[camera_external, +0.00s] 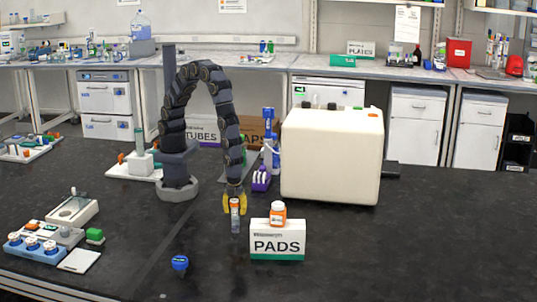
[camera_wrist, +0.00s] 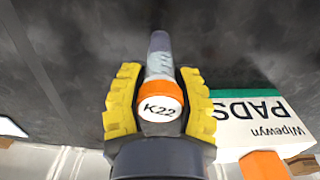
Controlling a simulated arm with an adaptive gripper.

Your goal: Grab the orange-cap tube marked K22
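The orange-cap tube (camera_external: 236,224) is upright below my gripper (camera_external: 235,197), left of the PADS box. Its cap label reads K22 in the wrist view (camera_wrist: 160,107), and its clear body (camera_wrist: 159,55) extends beyond the cap. The yellow fingers lie against both sides of the orange cap, so my gripper is shut on the tube. I cannot tell whether the tube's lower end touches the black bench.
A large cream container (camera_external: 332,155) stands behind. A blue-capped item (camera_external: 180,263) lies front left. The right bench is clear.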

